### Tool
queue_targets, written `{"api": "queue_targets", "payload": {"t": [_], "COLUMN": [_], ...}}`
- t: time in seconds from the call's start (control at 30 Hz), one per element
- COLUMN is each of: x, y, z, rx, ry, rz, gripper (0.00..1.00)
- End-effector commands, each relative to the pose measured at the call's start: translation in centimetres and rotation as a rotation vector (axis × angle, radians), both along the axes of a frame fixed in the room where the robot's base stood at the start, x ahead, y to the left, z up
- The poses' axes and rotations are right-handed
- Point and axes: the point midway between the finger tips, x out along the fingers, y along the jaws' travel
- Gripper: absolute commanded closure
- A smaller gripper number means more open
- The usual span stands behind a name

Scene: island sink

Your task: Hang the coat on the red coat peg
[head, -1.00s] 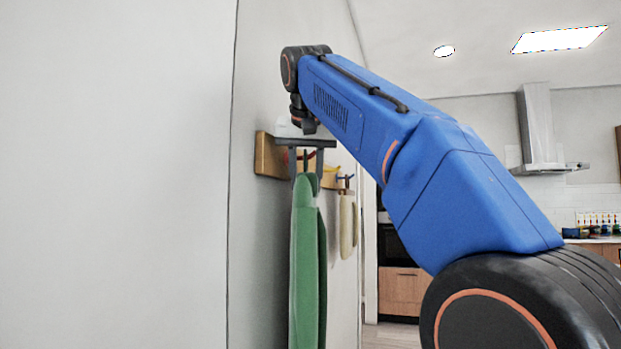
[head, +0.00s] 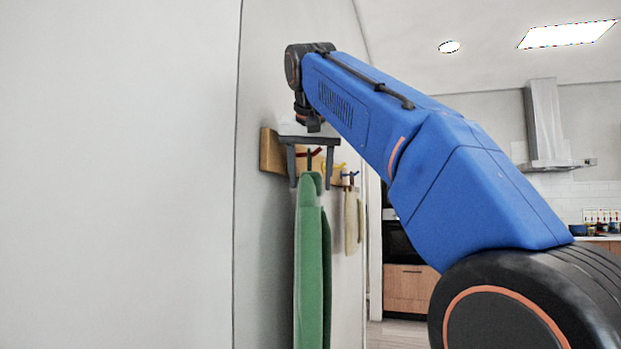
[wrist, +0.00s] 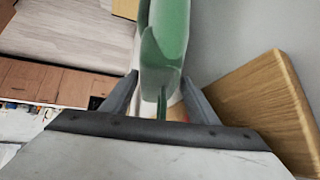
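The green coat (head: 311,255) hangs upright below my gripper (head: 310,180), close to the wall. Its thin dark green loop (wrist: 161,104) rises between my two fingers, which stand apart with gaps on both sides. The red coat peg (head: 316,151) shows just behind the fingers, at the level of the loop. The loop appears to meet the peg, but whether it is hooked over it is partly hidden. In the wrist view my gripper (wrist: 160,98) is spread around the loop, and the coat's body extends away beyond the fingertips.
The wooden peg board (head: 270,151) is fixed to the wall, its end close beside my gripper. A yellow peg (head: 337,168) and a blue peg (head: 351,175) sit farther along. A cream item (head: 353,220) hangs there. The kitchen lies beyond, at the right.

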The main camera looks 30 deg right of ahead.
Motion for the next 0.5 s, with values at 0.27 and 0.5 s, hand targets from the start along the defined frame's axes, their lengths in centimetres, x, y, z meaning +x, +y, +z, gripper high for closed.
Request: {"api": "queue_targets", "payload": {"t": [0.27, 0.5], "x": [-0.5, -2.8], "y": [0.4, 1.9], "z": [0.8, 4.0], "rx": [0.001, 0.001], "ry": [-0.001, -0.003], "rz": [0.002, 0.003], "gripper": [0.44, 0.44]}}
